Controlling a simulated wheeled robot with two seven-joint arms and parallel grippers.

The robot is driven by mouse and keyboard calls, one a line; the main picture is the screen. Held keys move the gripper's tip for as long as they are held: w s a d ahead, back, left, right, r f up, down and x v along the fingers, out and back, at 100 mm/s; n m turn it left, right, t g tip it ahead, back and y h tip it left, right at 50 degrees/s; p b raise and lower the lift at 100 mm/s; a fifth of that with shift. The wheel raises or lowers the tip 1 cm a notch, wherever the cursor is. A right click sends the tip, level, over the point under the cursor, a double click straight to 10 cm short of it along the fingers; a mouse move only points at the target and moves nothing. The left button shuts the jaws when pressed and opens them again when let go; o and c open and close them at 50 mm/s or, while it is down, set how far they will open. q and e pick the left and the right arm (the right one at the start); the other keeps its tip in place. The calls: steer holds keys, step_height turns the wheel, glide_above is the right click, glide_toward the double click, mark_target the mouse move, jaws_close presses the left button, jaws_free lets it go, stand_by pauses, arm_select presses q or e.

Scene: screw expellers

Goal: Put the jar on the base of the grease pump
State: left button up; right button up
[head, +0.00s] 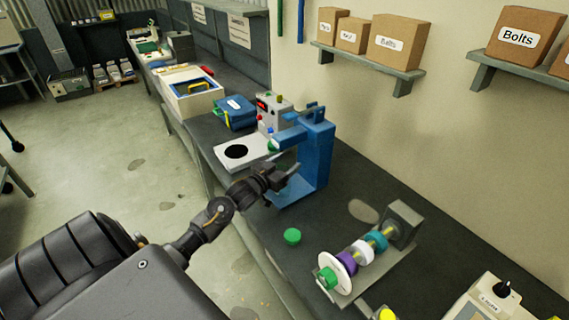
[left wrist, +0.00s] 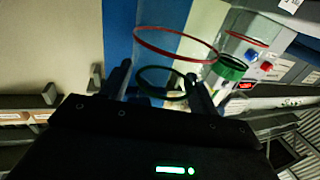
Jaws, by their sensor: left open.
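The blue grease pump (head: 318,160) stands upright on the dark bench, with an arm reaching left from its top. Its base (head: 290,193) lies low on the bench, partly behind my gripper. My left gripper (head: 288,177) is at the pump's open side, above the base. In the left wrist view the fingers (left wrist: 158,88) are apart. A clear jar (left wrist: 172,62) with a red ring and a dark green ring shows between and beyond them. The jar is hard to make out in the head view. Whether it touches the base cannot be told. My right gripper is not seen.
A control box (head: 272,113) with buttons and a white plate with a black hole (head: 236,152) stand behind the gripper. A green cap (head: 292,236) lies on the bench in front. A roller fixture (head: 365,250) stands at the right. Bench space between them is clear.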

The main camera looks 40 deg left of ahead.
arm_select(q)
steer(key=shift+r, duration=0.15)
steer(key=shift+s, duration=0.3)
steer(key=s+b, duration=0.2)
steer(key=s, duration=0.9)
steer(key=shift+s+a, duration=0.2)
